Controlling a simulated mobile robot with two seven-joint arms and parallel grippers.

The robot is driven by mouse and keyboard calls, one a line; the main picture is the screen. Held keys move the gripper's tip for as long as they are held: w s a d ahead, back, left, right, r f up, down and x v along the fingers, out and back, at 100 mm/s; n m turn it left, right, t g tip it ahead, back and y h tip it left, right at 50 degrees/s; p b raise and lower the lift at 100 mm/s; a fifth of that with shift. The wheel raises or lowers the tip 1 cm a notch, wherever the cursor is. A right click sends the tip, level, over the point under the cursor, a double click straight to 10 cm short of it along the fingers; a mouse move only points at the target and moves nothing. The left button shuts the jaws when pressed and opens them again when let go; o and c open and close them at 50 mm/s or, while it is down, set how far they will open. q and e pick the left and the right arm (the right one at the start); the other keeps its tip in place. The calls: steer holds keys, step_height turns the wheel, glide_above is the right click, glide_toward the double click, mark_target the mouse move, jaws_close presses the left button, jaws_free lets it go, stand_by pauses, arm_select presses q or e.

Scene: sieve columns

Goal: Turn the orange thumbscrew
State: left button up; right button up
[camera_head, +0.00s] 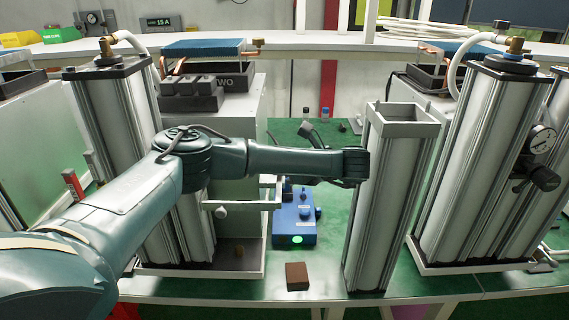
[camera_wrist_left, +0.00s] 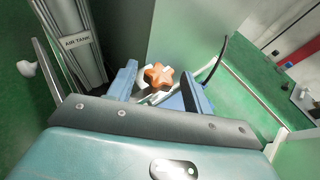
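The orange thumbscrew (camera_wrist_left: 158,76) shows in the left wrist view as a small lobed knob with a pale part beside it. My left gripper (camera_wrist_left: 159,70) is open, with one blue finger on each side of the thumbscrew. Gaps show between the knob and the fingers, and I cannot tell how deep it sits between them. In the head view my left arm reaches across to the silver column (camera_head: 392,200) right of centre. The thumbscrew and the left fingertips are hidden there. My right gripper is not in view.
A blue box (camera_head: 296,232) with a green light and a brown block (camera_head: 297,276) stand on the green bench near the arm. Tall metal columns stand left (camera_head: 115,130) and right (camera_head: 475,150). A column labelled AIR TANK (camera_wrist_left: 75,40) is close in the wrist view.

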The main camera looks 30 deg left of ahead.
arm_select(q)
steer(key=shift+o, duration=0.3)
step_height(320, 180, up, 10)
stand_by(0.5)
